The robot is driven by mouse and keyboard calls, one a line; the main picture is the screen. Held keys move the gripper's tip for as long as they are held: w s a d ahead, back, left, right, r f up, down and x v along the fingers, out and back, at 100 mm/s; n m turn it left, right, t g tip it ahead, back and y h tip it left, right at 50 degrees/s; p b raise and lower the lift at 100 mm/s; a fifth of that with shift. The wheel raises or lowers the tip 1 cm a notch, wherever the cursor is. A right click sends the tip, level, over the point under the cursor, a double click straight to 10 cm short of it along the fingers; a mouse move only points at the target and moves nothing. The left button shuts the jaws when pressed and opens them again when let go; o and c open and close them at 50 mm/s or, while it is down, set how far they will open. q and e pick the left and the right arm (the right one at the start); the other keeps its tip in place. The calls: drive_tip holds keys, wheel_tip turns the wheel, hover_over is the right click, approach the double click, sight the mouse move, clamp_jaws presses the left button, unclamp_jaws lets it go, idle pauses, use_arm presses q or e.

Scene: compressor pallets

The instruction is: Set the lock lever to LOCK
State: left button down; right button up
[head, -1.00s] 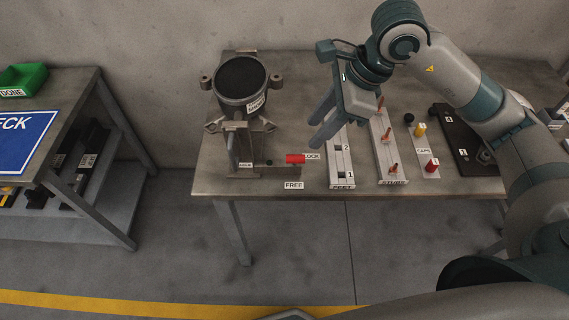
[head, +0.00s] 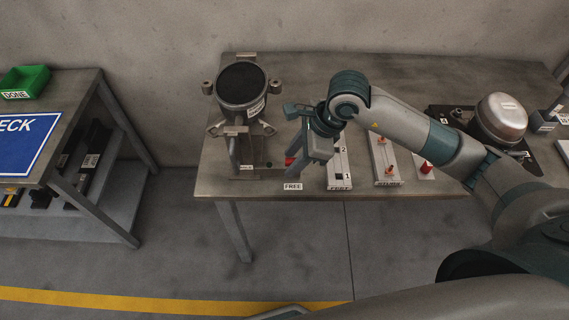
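The red grip of the lock lever (head: 289,161) shows beside the base of the clamp stand on the table. My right gripper (head: 291,165) is low over it, its two fingers apart, with the red grip partly hidden between or behind them. I cannot tell whether they touch it. The FREE label (head: 293,186) lies at the table's front edge, just in front of the gripper. The LOCK label seen earlier is hidden behind my gripper. My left gripper is not in view.
The clamp stand (head: 238,130) holds a dark cylinder (head: 241,82) left of the gripper. The FEET rail (head: 339,172) and STUDS rail (head: 385,160) stand close to its right. A rounded metal housing (head: 502,117) sits at the right. A side table with a green DONE bin (head: 24,82) stands left.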

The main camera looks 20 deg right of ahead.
drive_tip(key=shift+p+x, duration=0.65)
drive_tip(key=shift+x, duration=2.15)
